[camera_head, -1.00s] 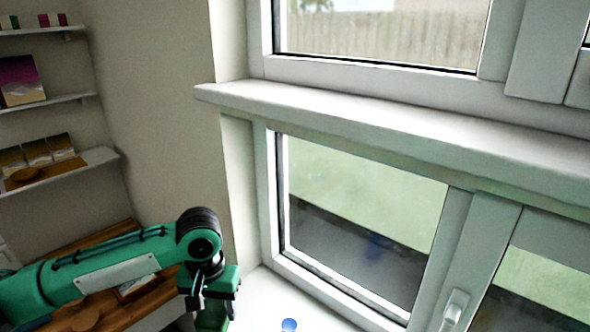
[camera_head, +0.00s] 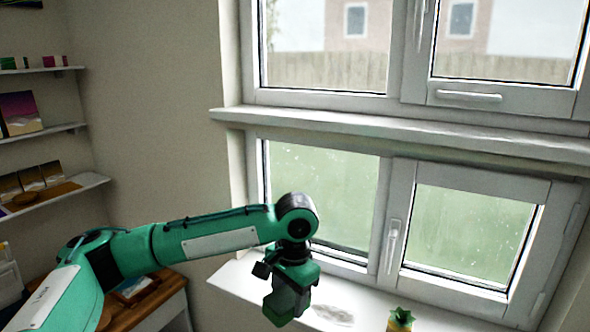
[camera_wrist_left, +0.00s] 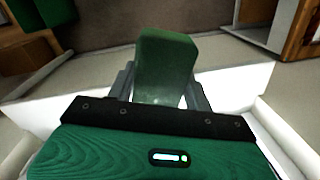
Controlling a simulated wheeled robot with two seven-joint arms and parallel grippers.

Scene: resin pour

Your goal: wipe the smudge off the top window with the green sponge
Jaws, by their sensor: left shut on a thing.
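My left gripper (camera_head: 290,292) hangs pointing down in front of the lower left pane, above the white sill. In the left wrist view it is shut on the green sponge (camera_wrist_left: 166,62), which stands out between the two fingers. In the head view the sponge (camera_head: 281,304) shows as a dark green block at the gripper's lower end. The top window has a left pane (camera_head: 325,45) and a right pane (camera_head: 508,38), both above the gripper and apart from it. I cannot make out a clear smudge on either. My right gripper is not in view.
A white ledge (camera_head: 400,128) juts out between the upper and lower windows. A window handle (camera_head: 393,245) sticks out below it. A small plant in a yellow pot (camera_head: 400,321) stands on the sill, right of a greyish patch (camera_head: 334,315). Shelves (camera_head: 50,190) line the left wall.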

